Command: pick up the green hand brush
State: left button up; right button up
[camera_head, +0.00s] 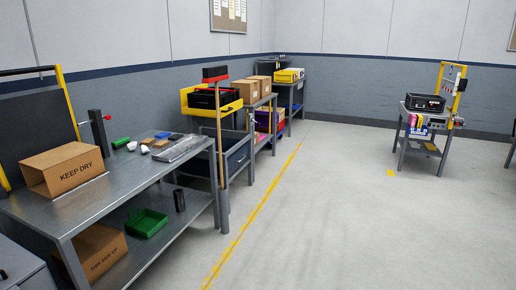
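A small green object (121,142) lies on the metal workbench (150,182) near its back edge; it may be the green hand brush, but it is too small to tell its bristles or handle. A larger green tray- or dustpan-shaped thing (147,222) lies on the bench's lower shelf. Neither of my grippers shows in the head view.
An open cardboard box (66,170) stands on the bench, and another (100,252) is on its lower shelf. A wooden-handled broom (220,150) stands upright beyond the bench's far end. The floor (330,220) right of the yellow line is clear; a cart (424,125) stands far right.

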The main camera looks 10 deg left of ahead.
aim_at(118, 144)
jog(key=i, duration=2.05)
jog(key=i+u, duration=0.1)
jog(key=i, duration=0.4)
jog(key=i+l, duration=0.2)
jog(key=i, duration=0.3)
jog(key=i+l+u, duration=0.15)
jog(key=i, duration=0.35)
jog(key=i+l, duration=0.1)
jog(key=i, duration=0.4)
jog(key=u, duration=0.05)
